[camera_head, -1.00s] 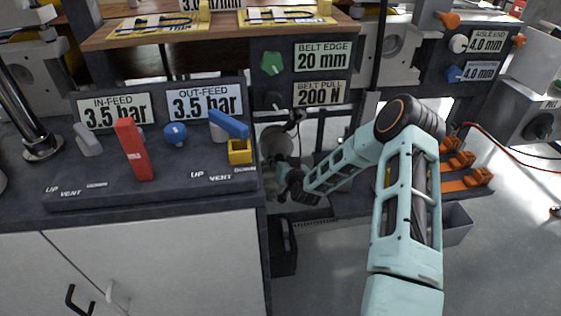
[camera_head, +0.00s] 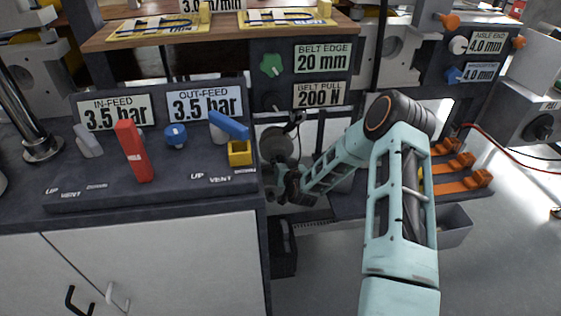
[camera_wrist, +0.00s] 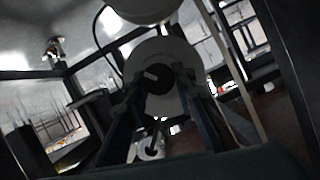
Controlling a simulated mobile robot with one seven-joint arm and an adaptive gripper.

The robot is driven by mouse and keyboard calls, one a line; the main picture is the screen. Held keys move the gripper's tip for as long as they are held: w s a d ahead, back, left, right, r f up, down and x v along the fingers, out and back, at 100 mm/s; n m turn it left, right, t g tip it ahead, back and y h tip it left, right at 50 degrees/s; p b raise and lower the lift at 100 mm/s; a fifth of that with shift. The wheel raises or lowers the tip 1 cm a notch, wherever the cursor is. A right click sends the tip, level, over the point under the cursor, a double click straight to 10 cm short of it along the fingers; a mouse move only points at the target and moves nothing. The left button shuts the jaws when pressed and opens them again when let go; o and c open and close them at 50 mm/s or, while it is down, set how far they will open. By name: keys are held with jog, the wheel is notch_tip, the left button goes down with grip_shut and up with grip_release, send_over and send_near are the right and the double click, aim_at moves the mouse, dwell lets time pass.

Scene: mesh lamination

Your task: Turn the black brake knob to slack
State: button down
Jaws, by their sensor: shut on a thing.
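In the wrist view the black brake knob (camera_wrist: 159,76), with a white pointer mark, sits at the centre of a pale round disc (camera_wrist: 160,52). The pointer slants up to the left. My gripper (camera_wrist: 158,88) has its two dark fingers on either side of the knob and is shut on it. In the head view my gripper (camera_head: 287,190) is below the panel edge, beside a grey round part (camera_head: 276,143). The knob itself is hidden there by my gripper and wrist.
The valve panel (camera_head: 110,185) with red and blue levers is to the left. A green knob (camera_head: 271,64) and a black knob (camera_head: 273,101) sit beside the belt displays above. Orange clamps (camera_head: 465,168) are to the right. A post (camera_head: 377,60) stands behind my arm.

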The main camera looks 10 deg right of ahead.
aim_at(279, 158)
jog(key=n+h, duration=0.1)
jog(key=n+h+b, duration=0.1)
jog(key=n, duration=0.1)
jog(key=shift+a, duration=0.3)
jog(key=shift+n+h+b, duration=0.35)
jog(key=shift+n+h, duration=0.35)
jog(key=shift+n, duration=0.1)
jog(key=c, duration=1.6)
grip_release()
notch_tip(279, 158, up, 10)
jog(key=shift+r, duration=0.1)
